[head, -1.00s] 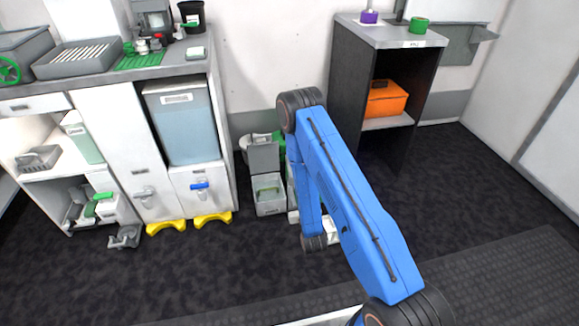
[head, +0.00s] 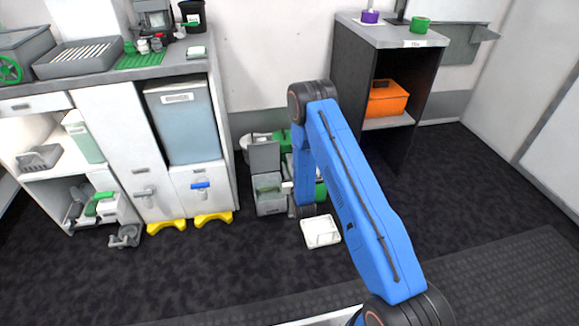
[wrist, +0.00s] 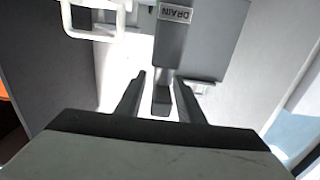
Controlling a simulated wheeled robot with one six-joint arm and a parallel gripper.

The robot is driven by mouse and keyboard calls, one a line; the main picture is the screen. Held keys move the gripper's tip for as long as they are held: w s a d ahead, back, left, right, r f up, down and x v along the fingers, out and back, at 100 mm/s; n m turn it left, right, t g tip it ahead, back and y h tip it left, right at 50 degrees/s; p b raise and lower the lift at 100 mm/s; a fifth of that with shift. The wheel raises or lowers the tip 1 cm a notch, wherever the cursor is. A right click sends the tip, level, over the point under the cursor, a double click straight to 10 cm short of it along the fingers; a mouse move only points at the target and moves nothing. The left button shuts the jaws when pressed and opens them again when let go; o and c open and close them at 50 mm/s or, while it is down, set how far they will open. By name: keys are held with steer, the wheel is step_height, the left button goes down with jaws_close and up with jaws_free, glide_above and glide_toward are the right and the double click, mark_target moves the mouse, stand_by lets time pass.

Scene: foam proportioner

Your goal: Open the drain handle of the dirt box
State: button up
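A dark grey drain handle (wrist: 168,48) with an upside-down "DRAIN" label hangs down from the top of the wrist view. Its lower end lies between the two fingers of my gripper (wrist: 161,80). The fingers are apart, with visible gaps on both sides of the handle, so they do not appear to grip it. A light grey panel (wrist: 208,55), perhaps part of the dirt box, is behind the handle. In the head view my arm hides my gripper and the handle. I cannot tell for sure which box there is the dirt box.
A white loop (wrist: 92,34) shows at the wrist view's upper left. In the head view, a grey open-lidded box (head: 269,206) stands left of my arm. A white tray (head: 321,232) lies on the floor. A cabinet (head: 140,150) is left, a shelf unit (head: 362,75) right.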

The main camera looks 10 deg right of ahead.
steer(key=shift+w, duration=0.7)
steer(key=shift+c, duration=0.6)
jaws_close()
